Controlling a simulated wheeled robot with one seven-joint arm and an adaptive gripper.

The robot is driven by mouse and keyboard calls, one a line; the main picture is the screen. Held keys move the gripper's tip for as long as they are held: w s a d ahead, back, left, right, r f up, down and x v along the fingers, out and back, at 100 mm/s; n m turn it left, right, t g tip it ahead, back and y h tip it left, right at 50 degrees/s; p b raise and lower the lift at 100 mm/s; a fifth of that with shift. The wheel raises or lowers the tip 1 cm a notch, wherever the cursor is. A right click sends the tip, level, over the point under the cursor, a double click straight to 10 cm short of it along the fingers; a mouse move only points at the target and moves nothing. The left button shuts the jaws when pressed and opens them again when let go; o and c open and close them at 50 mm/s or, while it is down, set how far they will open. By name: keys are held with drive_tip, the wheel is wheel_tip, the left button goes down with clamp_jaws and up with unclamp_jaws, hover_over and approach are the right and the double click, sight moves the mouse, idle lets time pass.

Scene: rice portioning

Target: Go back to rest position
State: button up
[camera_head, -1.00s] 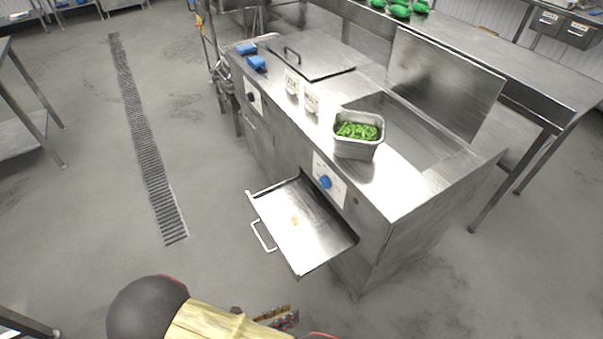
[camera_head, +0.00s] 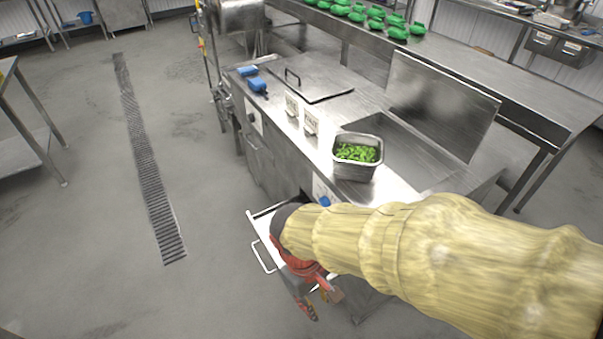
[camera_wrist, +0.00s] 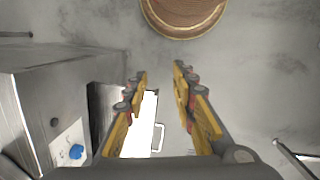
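My gripper (camera_head: 318,302) hangs at the end of my yellow-sleeved arm, which crosses the head view from the lower right to the centre. In the wrist view my gripper (camera_wrist: 160,72) has its two fingers spread apart with nothing between them. It appears in front of the open drawer (camera_head: 262,222) of the steel counter and hides most of it. The drawer's bright surface and its handle (camera_wrist: 159,138) show beyond the fingers in the wrist view.
A metal pan of green food (camera_head: 356,172) stands on the counter (camera_head: 430,178). Blue items (camera_head: 257,86) and two labelled holders lie farther back. Green items (camera_head: 397,33) sit on the back table. The floor to the left, with a drain grate (camera_head: 150,190), is clear.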

drive_tip(key=d+r+m+t+y+p, duration=0.1)
drive_tip(key=d+r+m+t, duration=0.5)
drive_tip(key=d+r, duration=0.9)
wheel_tip(320, 180, up, 3)
drive_tip(key=shift+s+d+m+y, duration=0.3)
drive_tip(key=shift+m+y, duration=0.1)
drive_tip(key=shift+m, duration=0.7)
